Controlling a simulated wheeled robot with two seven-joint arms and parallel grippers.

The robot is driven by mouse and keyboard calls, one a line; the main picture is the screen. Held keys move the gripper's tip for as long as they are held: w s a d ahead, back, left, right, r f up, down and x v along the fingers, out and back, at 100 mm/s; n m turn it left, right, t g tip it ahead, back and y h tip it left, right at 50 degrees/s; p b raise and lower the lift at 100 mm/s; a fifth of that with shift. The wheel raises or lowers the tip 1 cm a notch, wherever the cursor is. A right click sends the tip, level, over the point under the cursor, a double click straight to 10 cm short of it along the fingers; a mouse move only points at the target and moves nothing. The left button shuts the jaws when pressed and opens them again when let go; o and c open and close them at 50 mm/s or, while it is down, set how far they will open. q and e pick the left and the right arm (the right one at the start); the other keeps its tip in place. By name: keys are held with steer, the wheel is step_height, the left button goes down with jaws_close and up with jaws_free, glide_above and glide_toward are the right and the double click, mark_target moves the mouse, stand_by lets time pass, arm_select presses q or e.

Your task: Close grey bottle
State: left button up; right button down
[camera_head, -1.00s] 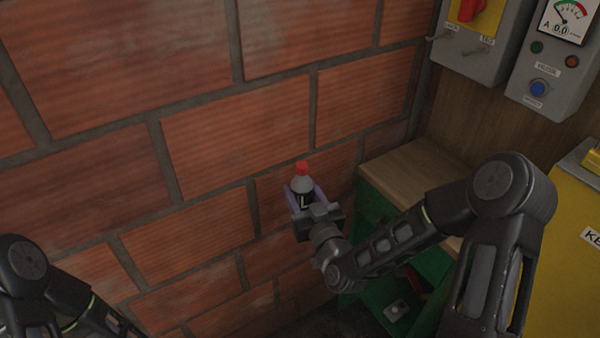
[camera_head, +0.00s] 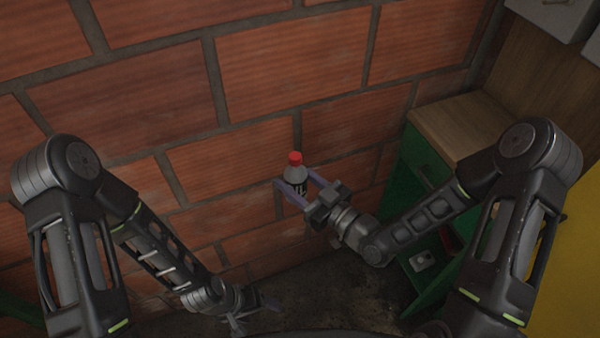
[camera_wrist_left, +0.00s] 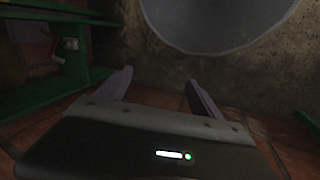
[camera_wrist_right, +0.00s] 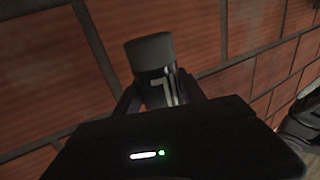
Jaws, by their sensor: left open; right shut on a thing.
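The grey bottle (camera_head: 296,174) has a red cap (camera_head: 295,158) on its top and a dark label. It stands upright, held in the air in front of the brick wall. My right gripper (camera_head: 297,190) is shut on it, one finger on each side. In the right wrist view the bottle (camera_wrist_right: 156,72) shows dark between the fingers; its cap is not visible there. My left gripper (camera_head: 258,312) is low near the bottom of the head view, open and empty, apart from the bottle. Its two spread fingers show in the left wrist view (camera_wrist_left: 158,92).
A green cabinet with a wooden top (camera_head: 465,122) stands to the right of the bottle. The brick wall (camera_head: 290,70) is close behind it. The floor (camera_head: 340,285) below is clear. Grey boxes (camera_head: 555,15) hang at the top right.

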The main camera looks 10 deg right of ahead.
arm_select(q)
steer(key=o, duration=0.6)
steer(key=shift+c, duration=0.2)
